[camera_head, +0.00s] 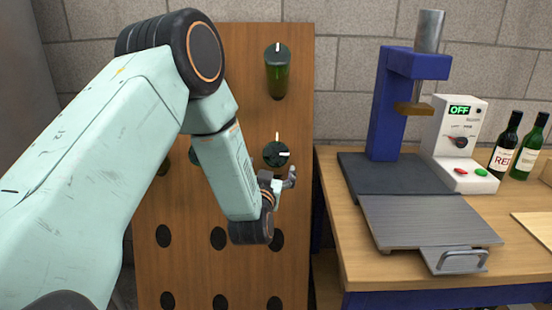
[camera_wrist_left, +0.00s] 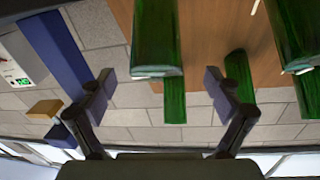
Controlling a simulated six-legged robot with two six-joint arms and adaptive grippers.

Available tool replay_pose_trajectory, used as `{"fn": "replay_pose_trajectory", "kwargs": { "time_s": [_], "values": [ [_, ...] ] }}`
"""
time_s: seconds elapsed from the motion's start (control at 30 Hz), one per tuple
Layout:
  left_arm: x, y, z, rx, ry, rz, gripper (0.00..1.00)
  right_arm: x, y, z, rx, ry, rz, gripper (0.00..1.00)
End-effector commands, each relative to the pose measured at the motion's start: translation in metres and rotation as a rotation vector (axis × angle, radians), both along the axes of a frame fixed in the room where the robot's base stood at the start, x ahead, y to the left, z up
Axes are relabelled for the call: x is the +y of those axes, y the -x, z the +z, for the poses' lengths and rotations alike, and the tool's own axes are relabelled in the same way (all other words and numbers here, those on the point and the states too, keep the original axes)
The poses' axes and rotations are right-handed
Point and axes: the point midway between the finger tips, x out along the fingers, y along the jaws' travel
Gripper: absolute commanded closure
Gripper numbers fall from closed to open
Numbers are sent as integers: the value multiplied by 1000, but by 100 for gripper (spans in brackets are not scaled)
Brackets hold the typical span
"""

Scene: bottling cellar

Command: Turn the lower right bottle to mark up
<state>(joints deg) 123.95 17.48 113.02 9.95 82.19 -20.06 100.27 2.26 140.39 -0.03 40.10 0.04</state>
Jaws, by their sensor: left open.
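The lower right bottle (camera_head: 271,161) sits neck-in in the wooden rack, its dark green base facing me. The white mark on its base points right, while the tick on the rack is above it. The upper right bottle (camera_head: 277,80) has its white mark pointing up. My left gripper (camera_head: 279,183) is open, just below and in front of the lower right bottle. In the left wrist view, the open fingers (camera_wrist_left: 160,92) are apart and empty, and a green bottle (camera_wrist_left: 157,35), apparently the lower right one, lies beyond them. My right gripper is not in view.
The rack (camera_head: 295,210) has several empty holes below; my left arm hides much of its left side. A workbench (camera_head: 400,285) to the right holds a blue press (camera_head: 388,110), a control box (camera_head: 459,140) reading OFF, and two labelled bottles (camera_head: 505,145).

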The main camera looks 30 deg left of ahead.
Motion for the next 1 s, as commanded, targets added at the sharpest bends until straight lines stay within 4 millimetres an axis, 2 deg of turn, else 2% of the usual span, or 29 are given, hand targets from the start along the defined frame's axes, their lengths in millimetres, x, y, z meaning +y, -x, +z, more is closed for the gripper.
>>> {"fn": "replay_pose_trajectory", "kwargs": {
  "time_s": [0.2, 0.33, 0.5, 0.77, 1.0],
  "values": [
    [15, -32, 0, -3, 0, 0, 10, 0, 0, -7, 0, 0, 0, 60],
    [20, -45, -1, -1, 1, -1, 10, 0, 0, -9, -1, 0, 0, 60],
    [23, -55, -1, 1, 1, -2, 10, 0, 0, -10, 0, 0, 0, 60],
    [22, -57, 0, 1, 1, -2, 10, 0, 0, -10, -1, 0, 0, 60],
    [22, -57, 0, 1, 1, -2, 29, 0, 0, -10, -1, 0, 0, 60]
  ]
}}
